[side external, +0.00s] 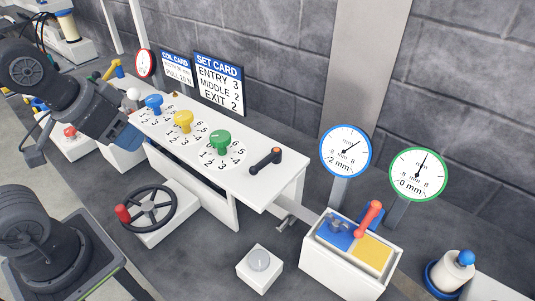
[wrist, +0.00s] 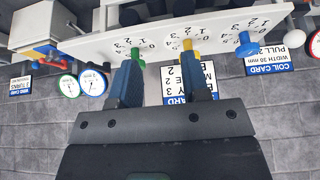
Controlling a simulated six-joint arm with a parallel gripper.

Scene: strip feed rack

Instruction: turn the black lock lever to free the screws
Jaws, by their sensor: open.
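The black lock lever (side external: 266,160), with an orange tip, lies on the right part of the white panel (side external: 286,181), slanting up to the right. The blue (side external: 154,103), yellow (side external: 183,121) and green (side external: 220,141) screws stand in a row to its left, each over a numbered dial. My gripper (side external: 126,136) is at the panel's left end, apart from the lever, its fingertips not clearly seen there. In the wrist view, my gripper (wrist: 161,66) is open and empty, with the green (wrist: 133,61) and yellow (wrist: 188,47) screws beyond its fingers.
A spoked handwheel (side external: 151,208) with a red knob stands before the panel. Blue-rimmed (side external: 345,151) and green-rimmed (side external: 418,174) gauges stand at right. A white box (side external: 332,266) with a red-handled lever (side external: 369,218) is below them. A SET CARD sign (side external: 218,84) stands behind the panel.

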